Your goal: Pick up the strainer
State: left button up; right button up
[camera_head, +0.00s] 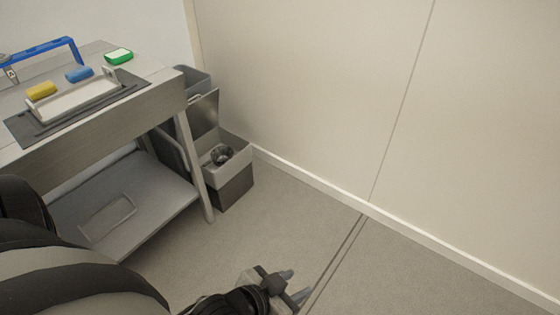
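A small round metallic item (221,154), which may be the strainer, sits in the top of a grey open bin (236,178) beside the table. It is too small to be sure what it is. My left gripper (294,284) is low in the picture, over the floor, to the right of and nearer than the bin. Its two fingertips stand apart with nothing visible between them. It is well away from the bin and touches nothing. My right gripper is not in view.
A grey table (150,97) stands at the left with a lower shelf (160,200). On it are a white tray (80,98), yellow (41,90) and blue (79,74) blocks, a green-edged sponge (118,56) and a blue frame (45,46). A wall (320,90) closes the back; the floor on the right is clear.

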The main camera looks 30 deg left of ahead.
aim_at(220, 152)
jog(key=u, duration=0.15)
jog(key=i, duration=1.3)
jog(key=u, duration=1.2)
jog(key=i, duration=1.55)
jog(key=u, duration=1.85)
jog(key=i, duration=0.3)
jog(key=u, duration=0.2)
